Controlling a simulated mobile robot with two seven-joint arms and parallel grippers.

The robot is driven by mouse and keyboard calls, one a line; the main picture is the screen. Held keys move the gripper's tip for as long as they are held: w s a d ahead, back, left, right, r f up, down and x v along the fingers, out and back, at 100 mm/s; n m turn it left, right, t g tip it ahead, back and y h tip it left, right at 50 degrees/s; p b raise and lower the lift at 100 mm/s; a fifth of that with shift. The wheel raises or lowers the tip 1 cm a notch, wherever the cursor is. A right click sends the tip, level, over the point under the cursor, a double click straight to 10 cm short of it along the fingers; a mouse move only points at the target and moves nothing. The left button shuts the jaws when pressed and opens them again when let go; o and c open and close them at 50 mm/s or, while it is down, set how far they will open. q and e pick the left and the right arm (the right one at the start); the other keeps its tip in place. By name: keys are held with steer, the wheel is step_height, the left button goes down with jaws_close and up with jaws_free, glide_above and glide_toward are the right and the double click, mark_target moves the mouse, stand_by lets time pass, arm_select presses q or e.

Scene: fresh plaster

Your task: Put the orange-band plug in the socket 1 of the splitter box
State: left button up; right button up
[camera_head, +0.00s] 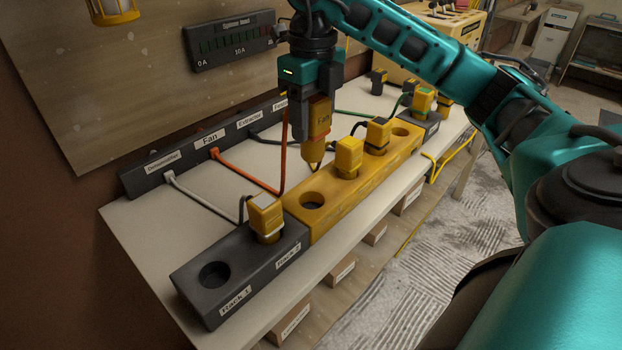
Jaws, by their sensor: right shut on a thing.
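My right gripper (311,112) points down and is shut on the orange-band plug (319,128), a yellow plug marked "Fan". The plug hangs upright, tip down, above and just behind the yellow splitter box (328,228) in this view. An orange cable rises beside it. The splitter box has an empty round socket (311,201) at its near end and another empty one (400,132) at its far end. Two yellow plugs (348,157) (377,136) sit in the sockets between. No socket numbers are readable. My left gripper is not in view.
A black rack (245,262) adjoins the near end; Rack 1 is empty and Rack 2 holds a white-band plug (266,217). A labelled outlet strip (190,162) runs along the wall, with cables crossing the white bench (135,232). More plugs (423,102) stand beyond the splitter box.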

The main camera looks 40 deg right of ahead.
mark_target(312, 158)
step_height(312, 158, down, 8)
steer(key=shift+b, duration=0.45)
step_height(312, 158, down, 5)
steer(key=shift+f, duration=0.15)
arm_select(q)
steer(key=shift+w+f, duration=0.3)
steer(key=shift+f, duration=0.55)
arm_select(e)
steer(key=shift+w, duration=0.1)
steer(key=shift+f, duration=0.15)
steer(key=o, duration=1.1)
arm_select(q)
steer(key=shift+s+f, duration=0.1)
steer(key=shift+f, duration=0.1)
arm_select(e)
steer(key=shift+o, duration=0.2)
